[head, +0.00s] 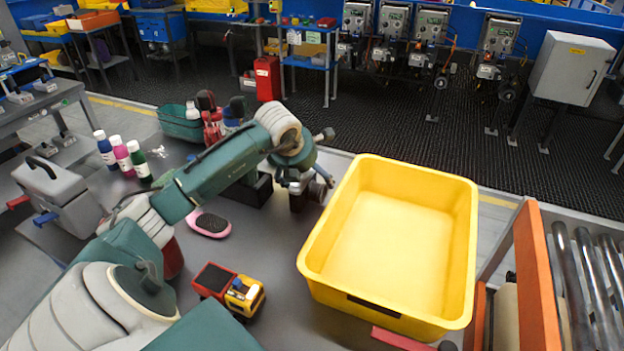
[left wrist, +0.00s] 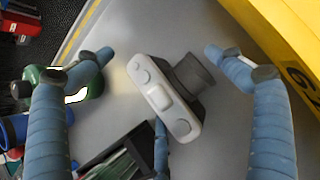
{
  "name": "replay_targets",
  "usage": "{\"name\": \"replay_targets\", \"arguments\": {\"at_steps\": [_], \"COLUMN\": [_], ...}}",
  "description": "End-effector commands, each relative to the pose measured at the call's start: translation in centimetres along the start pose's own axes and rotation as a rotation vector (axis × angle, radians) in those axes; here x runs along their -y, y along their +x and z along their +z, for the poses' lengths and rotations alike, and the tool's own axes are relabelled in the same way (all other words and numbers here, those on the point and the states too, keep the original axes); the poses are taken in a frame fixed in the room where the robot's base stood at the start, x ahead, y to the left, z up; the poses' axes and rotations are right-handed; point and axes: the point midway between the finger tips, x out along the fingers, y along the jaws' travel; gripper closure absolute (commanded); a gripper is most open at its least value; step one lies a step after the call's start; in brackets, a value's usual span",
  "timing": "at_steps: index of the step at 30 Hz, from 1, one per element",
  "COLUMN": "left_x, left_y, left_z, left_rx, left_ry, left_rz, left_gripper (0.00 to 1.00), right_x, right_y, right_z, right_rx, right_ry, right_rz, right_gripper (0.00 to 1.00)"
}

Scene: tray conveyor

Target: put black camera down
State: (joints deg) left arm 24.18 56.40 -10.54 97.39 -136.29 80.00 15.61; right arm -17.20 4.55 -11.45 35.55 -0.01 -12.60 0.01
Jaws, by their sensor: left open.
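The camera (left wrist: 165,98) shows in the left wrist view, with a pale grey top with knobs and a dark lens pointing to the upper right. It appears to stand upright on the grey table. My left gripper (left wrist: 158,62) is open around it, with clear gaps between the fingers and the camera. In the head view my left gripper (head: 304,184) is low over the table, just left of the yellow bin. There the camera is mostly hidden by the gripper. My right gripper is not in view.
The empty yellow bin (head: 317,250) stands close to the right. A dark open box (left wrist: 120,155) is near the camera. A toy truck (head: 229,290), a pink-edged brush (head: 209,224), several bottles (head: 122,156) and a grey toolbox (head: 60,196) share the table. A roller conveyor (head: 590,280) is at right.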

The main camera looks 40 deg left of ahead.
Motion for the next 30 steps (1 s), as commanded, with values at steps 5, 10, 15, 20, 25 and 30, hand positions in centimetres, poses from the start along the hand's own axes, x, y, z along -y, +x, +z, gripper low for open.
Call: {"name": "replay_targets", "arguments": {"at_steps": [5, 10, 15, 20, 25, 30], "left_x": [-0.1, -0.1, 0.0, 0.0, 0.0, 0.0], "left_y": [-3.8, -6.5, -7.7, -7.9, -7.9, -7.8], "left_z": [0.0, 0.0, -0.1, -0.1, 0.0, 0.0], "left_rx": [0.003, 0.001, -0.001, -0.002, -0.001, -0.001], "left_ry": [0.002, 0.001, 0.001, 0.0, 0.0, 0.0], "left_rz": [0.003, 0.002, 0.002, 0.0, 0.0, 0.0], "left_gripper": [0.07, 0.07, 0.07, 0.07, 0.07, 0.07], "right_x": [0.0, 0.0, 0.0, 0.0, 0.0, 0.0], "right_y": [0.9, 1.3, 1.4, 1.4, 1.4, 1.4], "right_z": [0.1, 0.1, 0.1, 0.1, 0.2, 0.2], "right_rx": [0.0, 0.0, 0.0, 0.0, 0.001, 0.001], "right_ry": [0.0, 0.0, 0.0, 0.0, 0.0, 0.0], "right_rz": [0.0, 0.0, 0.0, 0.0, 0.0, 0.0], "right_gripper": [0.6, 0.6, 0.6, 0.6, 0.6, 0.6]}}
